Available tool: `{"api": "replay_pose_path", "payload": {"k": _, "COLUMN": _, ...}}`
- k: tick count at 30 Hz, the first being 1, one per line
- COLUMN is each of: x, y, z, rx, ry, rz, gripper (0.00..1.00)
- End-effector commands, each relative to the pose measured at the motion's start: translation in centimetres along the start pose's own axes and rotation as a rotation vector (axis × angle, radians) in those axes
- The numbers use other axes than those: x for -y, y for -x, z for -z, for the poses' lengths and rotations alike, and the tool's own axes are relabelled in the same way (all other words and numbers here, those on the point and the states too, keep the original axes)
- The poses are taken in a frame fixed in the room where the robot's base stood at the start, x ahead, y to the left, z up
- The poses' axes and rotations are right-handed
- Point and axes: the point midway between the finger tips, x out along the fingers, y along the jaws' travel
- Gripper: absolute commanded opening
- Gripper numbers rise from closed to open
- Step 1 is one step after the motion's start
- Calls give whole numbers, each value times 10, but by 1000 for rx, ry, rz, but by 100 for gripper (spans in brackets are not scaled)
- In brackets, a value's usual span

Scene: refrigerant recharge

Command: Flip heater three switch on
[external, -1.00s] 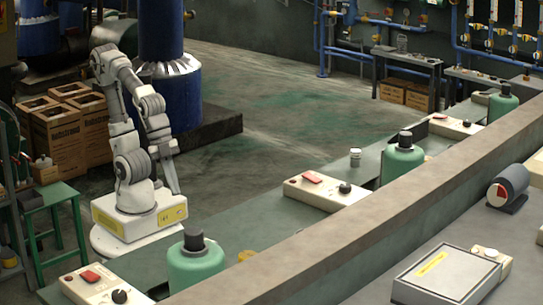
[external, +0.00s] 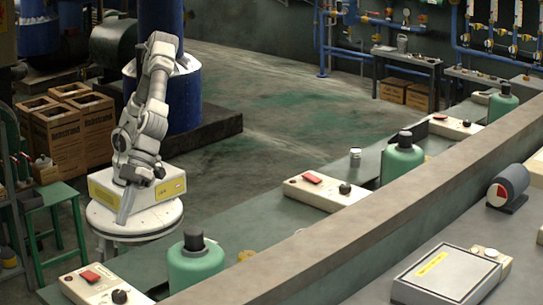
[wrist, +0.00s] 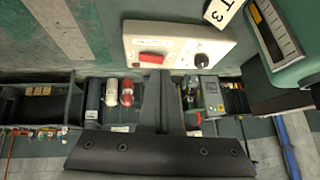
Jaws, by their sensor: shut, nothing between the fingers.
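In the wrist view a cream heater box (wrist: 180,44) shows at the top. It has a red rocker switch (wrist: 151,58) on its left and a black knob (wrist: 201,60) on its right. A white tag (wrist: 220,12) beside it reads "T 3". My gripper (wrist: 160,78) is shut and empty, with its fingers below the box in the picture; contact cannot be told. In the external view my gripper (external: 124,216) points down beside my base. Similar switch boxes stand at front left (external: 98,289), middle (external: 325,191) and far (external: 452,127). The switch's position is unclear.
Green cylinders (external: 195,266) (external: 402,160) stand among the boxes on the long bench. A small metal can (external: 355,158) stands near the middle box. A thick ledge (external: 400,183) runs along the bench's near side.

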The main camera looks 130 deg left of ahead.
Motion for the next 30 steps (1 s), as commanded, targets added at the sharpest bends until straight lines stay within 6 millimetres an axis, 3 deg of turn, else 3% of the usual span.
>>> {"api": "replay_pose_path", "payload": {"k": 3, "x": 8, "y": -1, "z": 24, "rx": -75, "ry": -40, "rz": -21, "gripper": 0}}
{"api": "replay_pose_path", "payload": {"k": 9, "x": 15, "y": -3, "z": 41, "rx": -140, "ry": -75, "rz": -28, "gripper": 0}}
{"api": "replay_pose_path", "payload": {"k": 23, "x": 15, "y": -6, "z": 44, "rx": -147, "ry": -80, "rz": -30, "gripper": 0}}
{"api": "replay_pose_path", "payload": {"k": 30, "x": 13, "y": -35, "z": 47, "rx": -146, "ry": -82, "rz": -32, "gripper": 0}}
